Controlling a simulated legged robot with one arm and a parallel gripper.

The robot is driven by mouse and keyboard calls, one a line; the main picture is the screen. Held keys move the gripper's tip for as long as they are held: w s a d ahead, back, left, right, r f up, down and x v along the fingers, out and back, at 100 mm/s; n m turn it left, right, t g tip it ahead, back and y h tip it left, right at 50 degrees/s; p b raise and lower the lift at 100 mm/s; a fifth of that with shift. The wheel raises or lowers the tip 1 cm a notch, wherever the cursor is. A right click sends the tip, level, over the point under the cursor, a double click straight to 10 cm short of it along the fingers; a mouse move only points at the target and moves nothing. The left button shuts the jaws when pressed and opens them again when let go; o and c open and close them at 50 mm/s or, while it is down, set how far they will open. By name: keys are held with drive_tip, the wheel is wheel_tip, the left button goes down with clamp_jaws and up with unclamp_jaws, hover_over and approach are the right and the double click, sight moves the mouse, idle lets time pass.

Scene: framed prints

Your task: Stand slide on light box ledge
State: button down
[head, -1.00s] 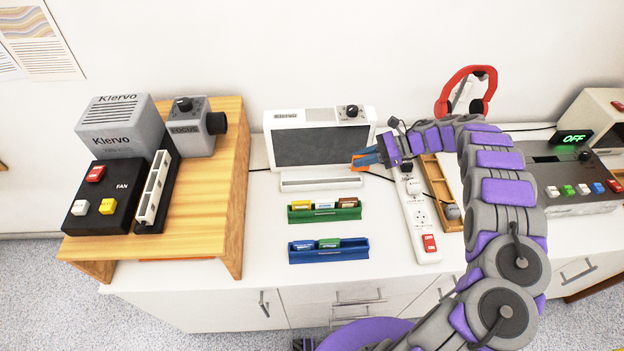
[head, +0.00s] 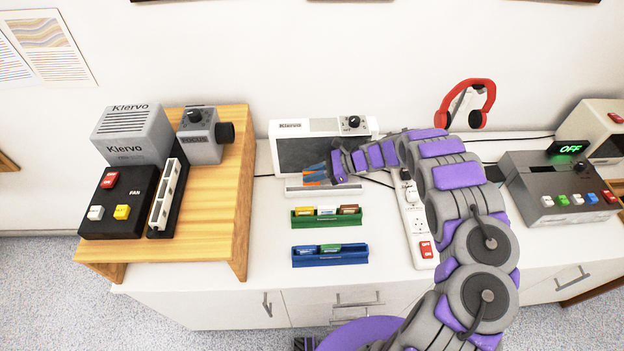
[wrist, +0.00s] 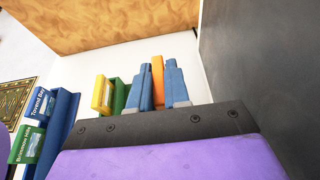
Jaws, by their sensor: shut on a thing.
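The light box (head: 290,152) is white with a dark panel and a knob, and stands against the wall. Its white ledge (head: 297,190) runs along the bottom front. My gripper (head: 314,177) is in front of the panel's lower middle, just above the ledge. Its blue fingers are shut on an orange slide, of which only a thin edge shows between them in the wrist view (wrist: 157,80). Most of the slide is hidden, and I cannot tell whether it touches the ledge.
A green rack (head: 328,218) and a blue rack (head: 330,256) hold slides in front of the light box. A white power strip (head: 417,228) lies to the right. A wooden stand (head: 215,215) with a projector is at left. Red headphones (head: 488,97) are at back right.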

sight(312, 184)
drive_tip(key=shift+f, duration=2.1)
drive_tip(key=shift+f, duration=0.15)
drive_tip(key=c, duration=1.1)
unclamp_jaws()
drive_tip(key=shift+r, duration=0.3)
drive_tip(key=p+v, duration=0.1)
drive_tip(key=v, duration=1.1)
drive_tip(key=shift+f, duration=0.1)
